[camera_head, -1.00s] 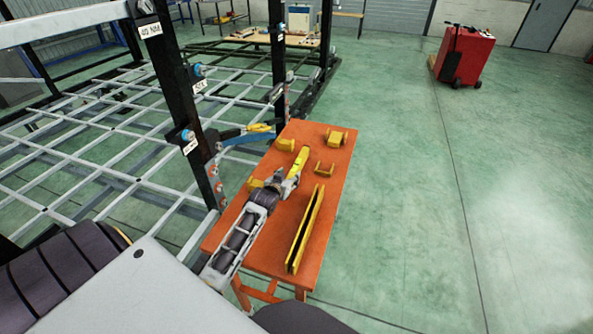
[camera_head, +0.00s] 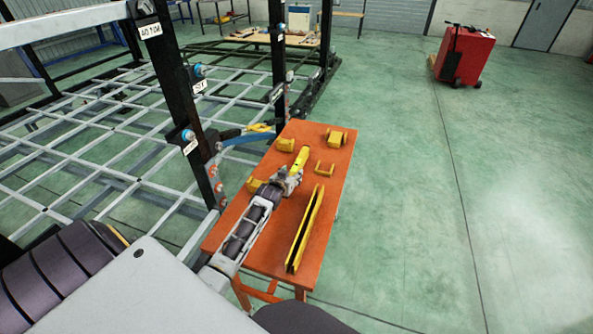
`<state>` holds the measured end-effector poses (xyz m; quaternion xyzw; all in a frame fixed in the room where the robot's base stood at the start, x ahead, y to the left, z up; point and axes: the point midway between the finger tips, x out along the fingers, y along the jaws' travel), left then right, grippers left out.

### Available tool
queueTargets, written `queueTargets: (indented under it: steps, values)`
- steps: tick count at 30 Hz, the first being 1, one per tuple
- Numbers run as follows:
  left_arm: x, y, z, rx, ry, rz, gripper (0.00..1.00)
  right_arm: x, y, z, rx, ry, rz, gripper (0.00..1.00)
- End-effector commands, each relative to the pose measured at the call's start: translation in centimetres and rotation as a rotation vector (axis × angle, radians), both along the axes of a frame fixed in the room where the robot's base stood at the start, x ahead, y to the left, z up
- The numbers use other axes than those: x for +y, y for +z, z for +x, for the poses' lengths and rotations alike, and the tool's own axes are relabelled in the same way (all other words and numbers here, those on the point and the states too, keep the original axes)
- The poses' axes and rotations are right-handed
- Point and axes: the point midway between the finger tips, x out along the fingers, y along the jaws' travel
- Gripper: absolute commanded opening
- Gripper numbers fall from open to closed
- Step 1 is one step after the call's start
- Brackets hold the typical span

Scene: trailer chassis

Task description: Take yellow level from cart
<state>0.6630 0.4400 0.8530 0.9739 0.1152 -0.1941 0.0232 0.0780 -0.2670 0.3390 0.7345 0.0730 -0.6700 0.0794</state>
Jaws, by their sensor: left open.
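The cart is an orange-topped table (camera_head: 338,172) beside the metal frame. A long yellow channel-like bar (camera_head: 305,229) lies along its near right part. A shorter yellow bar (camera_head: 301,158) lies at my left gripper (camera_head: 292,174). I cannot tell for sure which bar is the level. My left arm reaches in from the lower left, and its open gripper is over the near end of the shorter bar, hiding that end. Whether the fingers touch the bar is unclear. My right gripper is not in view.
Yellow blocks (camera_head: 285,145) and (camera_head: 336,138), a small bracket (camera_head: 324,168) and another yellow piece (camera_head: 254,184) are also on the cart. The grey frame with black posts (camera_head: 182,95) stands close on the left. Floor to the right is open, with a red machine (camera_head: 464,55) farther back.

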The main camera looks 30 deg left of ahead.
Motion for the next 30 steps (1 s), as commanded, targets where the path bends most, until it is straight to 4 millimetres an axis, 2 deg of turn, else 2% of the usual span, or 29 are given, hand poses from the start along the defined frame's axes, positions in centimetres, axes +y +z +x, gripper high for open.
queueTargets:
  steps: [17, 30]
  values:
    - [0.11, -0.12, 0.36, 0.0, 0.0, 0.0, 0.52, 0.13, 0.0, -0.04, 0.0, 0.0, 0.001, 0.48]
    - [0.1, -0.12, 0.35, 0.0, 0.0, 0.0, 0.0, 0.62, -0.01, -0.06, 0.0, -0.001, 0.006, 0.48]
